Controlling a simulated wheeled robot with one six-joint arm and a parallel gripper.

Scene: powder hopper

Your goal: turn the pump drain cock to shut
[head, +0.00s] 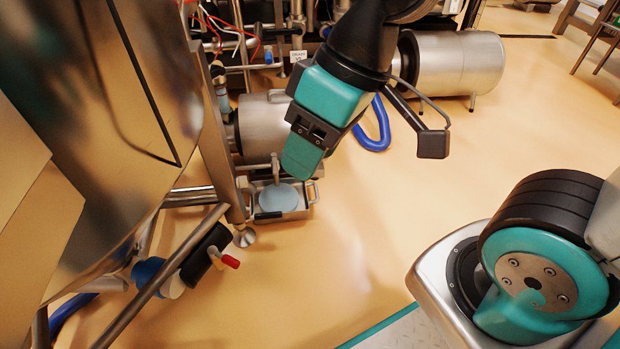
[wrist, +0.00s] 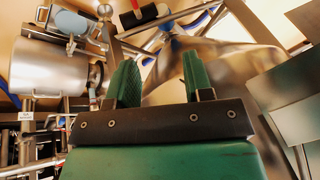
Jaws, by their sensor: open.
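A small metal fitting (head: 274,166), which looks like the pump drain cock, hangs under the steel pump (head: 262,122), above a tray. Its handle position is too small to tell. In the wrist view, the fitting (wrist: 71,44) shows beside the pump (wrist: 48,70), at the upper left. My gripper (head: 300,166) points down, in front of and to the right of the fitting in the head view, partly covering the pump. In the wrist view my gripper (wrist: 157,68) is open, with nothing between its two green fingers. The fitting lies outside the fingers, to their left.
A steel tray (head: 312,203) holding a pale blue disc (head: 278,198) stands below the pump. A red-handled valve (head: 230,262) sits under the big steel hopper (head: 130,90) at left. A blue hose (head: 376,128) lies behind my gripper. The floor (head: 350,240) in front is clear.

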